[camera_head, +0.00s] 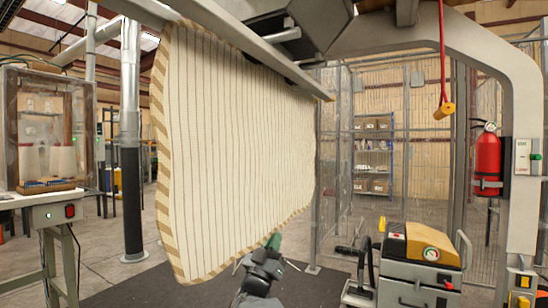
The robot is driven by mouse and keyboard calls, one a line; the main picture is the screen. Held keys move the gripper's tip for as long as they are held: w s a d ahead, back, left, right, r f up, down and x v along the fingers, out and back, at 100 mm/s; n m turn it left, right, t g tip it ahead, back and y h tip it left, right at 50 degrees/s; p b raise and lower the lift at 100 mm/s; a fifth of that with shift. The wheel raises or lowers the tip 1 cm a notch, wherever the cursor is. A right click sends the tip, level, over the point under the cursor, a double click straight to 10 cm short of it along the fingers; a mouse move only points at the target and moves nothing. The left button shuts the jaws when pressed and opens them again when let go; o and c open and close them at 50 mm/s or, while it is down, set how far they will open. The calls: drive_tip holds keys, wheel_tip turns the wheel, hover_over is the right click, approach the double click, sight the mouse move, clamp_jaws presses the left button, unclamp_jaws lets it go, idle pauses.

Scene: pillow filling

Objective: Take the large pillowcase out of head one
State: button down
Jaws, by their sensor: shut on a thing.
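The large pillowcase (235,150), cream with thin dark stripes and a tan diagonal-striped border, hangs spread out below a long grey overhead bar that I take for head one (240,40). Its top edge runs along the bar and its lower edge hangs free above the dark floor mat. My gripper (273,243) is at the bottom centre, at the pillowcase's lower right edge, with a green part at its tip. It is shut on the pillowcase's lower edge, though the fingers are small and the exact grip is hard to see.
A machine with a gauge (406,256) stands at the lower right. A red cord with a yellow handle (444,108) hangs above it. A grey machine frame with a red extinguisher (487,158) beside it is at right. A clear-walled cabinet (48,125) stands at left, near a pole (131,190).

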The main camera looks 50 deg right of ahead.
drive_tip(key=shift+f+b, duration=1.45)
idle(0.7)
drive_tip(key=shift+f+b, duration=0.6)
drive_tip(key=shift+f, duration=2.25)
drive_tip(key=shift+s+f, duration=0.1)
drive_tip(key=shift+s, duration=0.05)
